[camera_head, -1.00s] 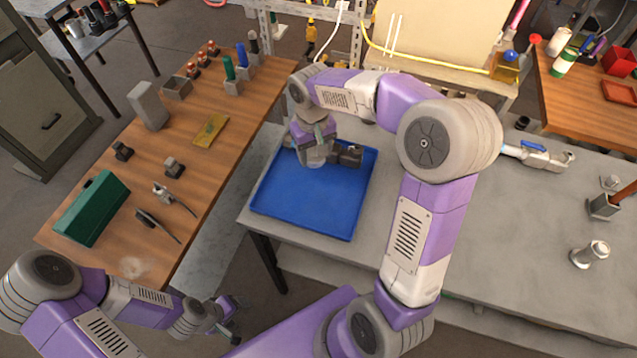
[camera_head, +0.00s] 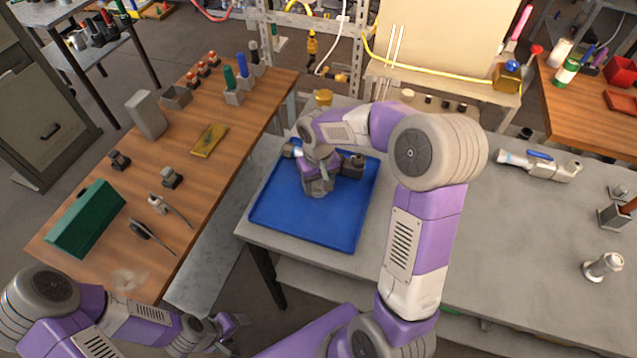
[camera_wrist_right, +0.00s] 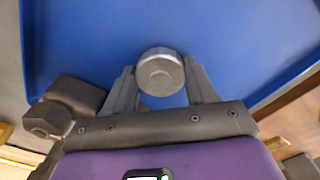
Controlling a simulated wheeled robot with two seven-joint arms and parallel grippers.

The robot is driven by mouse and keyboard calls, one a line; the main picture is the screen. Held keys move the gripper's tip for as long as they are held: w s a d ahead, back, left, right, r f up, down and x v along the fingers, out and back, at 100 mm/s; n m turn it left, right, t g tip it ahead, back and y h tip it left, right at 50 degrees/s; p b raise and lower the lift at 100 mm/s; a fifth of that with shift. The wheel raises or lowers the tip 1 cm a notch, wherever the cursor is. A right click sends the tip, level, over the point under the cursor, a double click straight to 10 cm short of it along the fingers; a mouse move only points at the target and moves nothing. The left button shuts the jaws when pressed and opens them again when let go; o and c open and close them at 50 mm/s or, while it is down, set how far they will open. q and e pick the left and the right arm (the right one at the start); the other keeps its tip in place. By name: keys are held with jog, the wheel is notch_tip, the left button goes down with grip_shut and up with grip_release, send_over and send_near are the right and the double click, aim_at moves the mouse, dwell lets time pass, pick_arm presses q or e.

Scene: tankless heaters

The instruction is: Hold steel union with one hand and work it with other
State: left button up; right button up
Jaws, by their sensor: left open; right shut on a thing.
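A grey round metal piece, seemingly the steel union (camera_wrist_right: 160,72), sits between the two fingers of my right gripper (camera_wrist_right: 160,88) in the right wrist view. The fingers are shut on its sides, and its flat round end faces the camera. In the head view my right gripper (camera_head: 318,188) points down over the blue tray (camera_head: 300,228), and the gripper hides most of the piece. I cannot tell whether the piece touches the tray. My left gripper (camera_head: 236,328) is open and empty at the bottom of the head view, low and well away from the tray.
The grey bench (camera_head: 490,245) holds a pipe fitting with a blue handle (camera_head: 540,162) and an upright metal fitting (camera_head: 603,265). The wooden table (camera_head: 185,200) carries a green box (camera_head: 87,220), pliers (camera_head: 160,205) and several small parts. The front of the bench is clear.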

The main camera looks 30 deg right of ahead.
aim_at(318, 186)
jog(key=shift+f, duration=0.2)
jog(key=o, duration=1.2)
jog(key=shift+c, duration=0.2)
jog(key=shift+r, duration=0.15)
jog(key=shift+r, duration=0.35)
notch_tip(318, 186, up, 12)
jog(key=p, duration=0.3)
jog(key=shift+f, duration=0.25)
